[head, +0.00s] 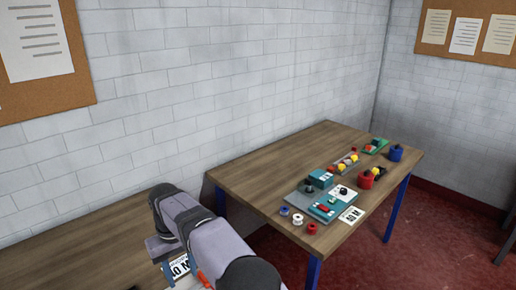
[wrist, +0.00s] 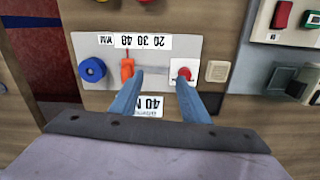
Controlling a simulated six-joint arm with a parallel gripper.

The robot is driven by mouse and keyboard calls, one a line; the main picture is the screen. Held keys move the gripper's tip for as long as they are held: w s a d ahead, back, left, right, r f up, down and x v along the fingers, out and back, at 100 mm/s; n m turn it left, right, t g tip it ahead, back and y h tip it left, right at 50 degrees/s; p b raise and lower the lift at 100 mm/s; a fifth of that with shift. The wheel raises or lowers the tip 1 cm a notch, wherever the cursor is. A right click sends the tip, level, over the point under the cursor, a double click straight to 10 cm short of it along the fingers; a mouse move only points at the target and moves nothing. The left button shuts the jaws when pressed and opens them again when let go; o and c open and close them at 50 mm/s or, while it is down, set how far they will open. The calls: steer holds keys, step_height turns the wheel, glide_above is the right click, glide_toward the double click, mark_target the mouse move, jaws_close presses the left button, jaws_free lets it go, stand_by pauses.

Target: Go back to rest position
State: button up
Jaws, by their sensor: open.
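The fingers point toward a pale grey panel (wrist: 110,48). The panel carries a blue round knob (wrist: 92,69), an orange piece (wrist: 127,66) near the left fingertip and a red button (wrist: 184,74) by the right fingertip. I cannot tell whether the fingertips touch these. In the head view my arm covers most of this area.
In the wrist view, a grey box (wrist: 262,30) with red and green parts stands at right. In the head view, a wooden table (head: 240,178) at right bears a teal machine (head: 320,178), spools (head: 297,219) and other small items. A brick wall (head: 230,90) runs behind.

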steer(key=s+d+r+m, duration=0.1)
steer(key=s+d+m, duration=0.1)
steer(key=d, duration=1)
steer(key=s+d+r+m, duration=0.1)
steer(key=d+m, duration=0.1)
steer(key=d, duration=1)
steer(key=s+d+f+m, duration=0.2)
steer(key=s+d, duration=0.4)
steer(key=s, duration=0.2)
steer(key=s+d+f+m, duration=0.1)
steer(key=s+d+f, duration=0.2)
steer(key=s+d, duration=0.4)
steer(key=shift+s+d+m, duration=0.25)
steer(key=shift+s+m, duration=0.15)
steer(key=shift+s, duration=0.65)
